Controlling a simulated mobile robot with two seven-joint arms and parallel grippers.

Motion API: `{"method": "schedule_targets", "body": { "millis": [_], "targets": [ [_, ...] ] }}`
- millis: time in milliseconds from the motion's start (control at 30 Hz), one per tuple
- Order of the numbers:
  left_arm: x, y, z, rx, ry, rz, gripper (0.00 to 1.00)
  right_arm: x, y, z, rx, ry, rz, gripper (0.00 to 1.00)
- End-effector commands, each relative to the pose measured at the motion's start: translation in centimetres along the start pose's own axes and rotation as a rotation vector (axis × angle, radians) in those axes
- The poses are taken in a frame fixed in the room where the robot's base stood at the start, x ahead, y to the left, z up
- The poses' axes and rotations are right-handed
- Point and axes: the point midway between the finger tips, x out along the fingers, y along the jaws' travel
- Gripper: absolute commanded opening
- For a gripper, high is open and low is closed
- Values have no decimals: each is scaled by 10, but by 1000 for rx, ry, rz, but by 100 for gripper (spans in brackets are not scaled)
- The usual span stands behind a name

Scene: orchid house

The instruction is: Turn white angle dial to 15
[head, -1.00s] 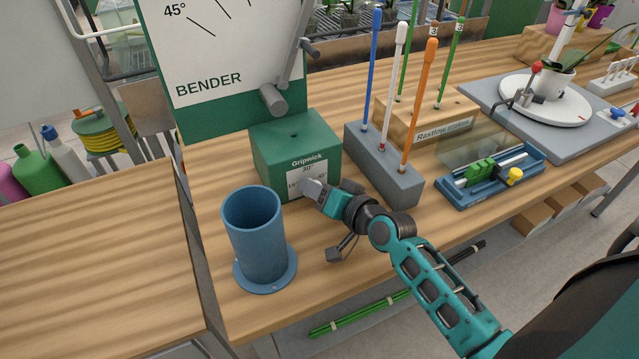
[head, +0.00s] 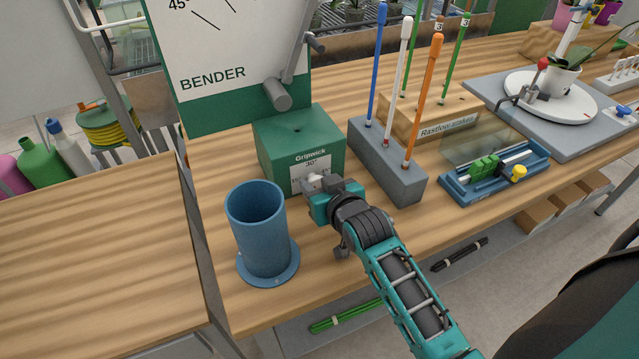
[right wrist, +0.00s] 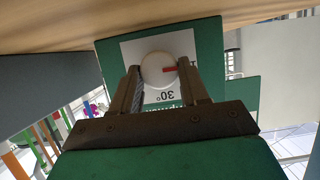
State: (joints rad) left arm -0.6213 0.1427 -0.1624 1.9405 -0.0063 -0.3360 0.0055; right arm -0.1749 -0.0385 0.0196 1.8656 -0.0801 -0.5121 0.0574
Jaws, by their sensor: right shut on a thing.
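The white angle dial (head: 314,181) is on the front of the green Gripwick box (head: 300,150), over a white label marked 30° at the top. My right gripper (head: 322,187) is at the dial, shut on it. In the right wrist view the scene is upside down. The round dial (right wrist: 153,69) sits between the two fingers of my right gripper (right wrist: 160,78). Its red mark points to the right there, towards one finger. That finger hides part of the label, so I cannot read the number at the mark. My left gripper is out of view.
A blue cup on a flanged base (head: 258,230) stands close to the left of my right gripper. A grey block (head: 388,165) with blue, white and orange rods stands to the right. The BENDER board (head: 235,105) with its lever rises behind. Bare wood lies left.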

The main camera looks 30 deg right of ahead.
Motion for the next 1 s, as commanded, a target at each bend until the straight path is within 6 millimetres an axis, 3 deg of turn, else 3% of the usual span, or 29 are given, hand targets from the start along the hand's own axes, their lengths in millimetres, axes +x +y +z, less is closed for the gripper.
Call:
{"method": "schedule_targets", "body": {
  "millis": [533, 567, 767, 1000],
  "targets": [
    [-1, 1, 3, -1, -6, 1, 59, 0, 0, 0, -24, -1, 9, 14],
    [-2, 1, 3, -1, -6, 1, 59, 0, 0, 0, -24, -1, 9, 47],
    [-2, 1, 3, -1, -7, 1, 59, 0, 0, 0, -23, -1, 9, 66],
    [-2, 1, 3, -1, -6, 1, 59, 0, 0, 0, -22, 0, 9, 68]
  ]
}}
